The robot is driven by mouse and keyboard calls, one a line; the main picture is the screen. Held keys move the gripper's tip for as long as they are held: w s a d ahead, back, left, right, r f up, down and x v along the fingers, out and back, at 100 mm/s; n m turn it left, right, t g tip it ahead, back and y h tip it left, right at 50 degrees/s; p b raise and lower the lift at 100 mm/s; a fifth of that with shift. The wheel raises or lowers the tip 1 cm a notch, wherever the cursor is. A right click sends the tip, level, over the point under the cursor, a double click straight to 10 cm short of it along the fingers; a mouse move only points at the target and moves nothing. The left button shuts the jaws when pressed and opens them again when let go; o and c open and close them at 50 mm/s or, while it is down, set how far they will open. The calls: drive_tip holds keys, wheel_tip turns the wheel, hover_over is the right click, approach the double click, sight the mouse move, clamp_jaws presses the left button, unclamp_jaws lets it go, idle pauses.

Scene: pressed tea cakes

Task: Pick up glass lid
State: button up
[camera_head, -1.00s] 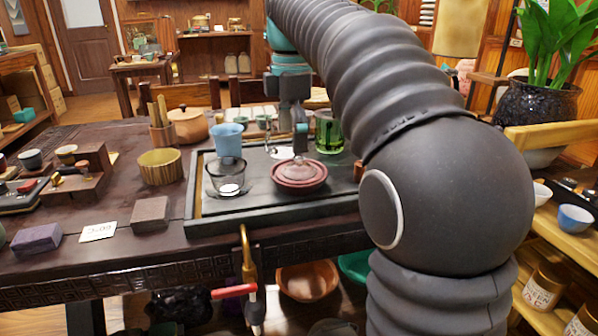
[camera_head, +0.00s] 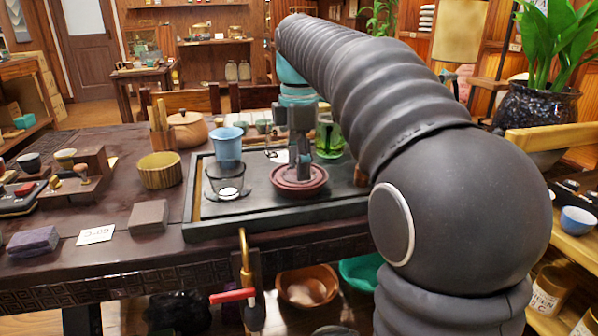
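My gripper (camera_head: 302,160) points down over the round reddish-brown lidded pot (camera_head: 298,188) on the dark tea tray (camera_head: 215,235). The fingers hide the middle of its lid, where the knob is. I cannot tell whether they touch it or how far apart they are. A clear glass cup (camera_head: 226,181) stands on the tray left of the pot. A green glass (camera_head: 329,138) stands behind and right of my gripper. I cannot make out a separate clear glass lid in this view.
A blue cup (camera_head: 228,145) stands behind the clear glass cup. A ribbed wooden bowl (camera_head: 160,171) and a brown block (camera_head: 149,217) lie left of the tray. A brass tap with a red handle (camera_head: 233,295) is at the table's front. My arm hides the tray's right side.

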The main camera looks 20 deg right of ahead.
drive_tip(key=shift+f, duration=0.15)
drive_tip(key=shift+c, duration=0.9)
drive_tip(key=shift+r, duration=0.5)
drive_tip(key=c, duration=0.4)
wheel_tip(320, 180, up, 3)
drive_tip(key=shift+f+p, duration=0.1)
drive_tip(key=shift+p, duration=0.5)
clamp_jaws()
drive_tip(key=s+d+r, duration=0.7)
drive_tip(key=s+d, duration=0.1)
drive_tip(key=shift+r+p, duration=0.15)
drive_tip(key=shift+p, duration=0.15)
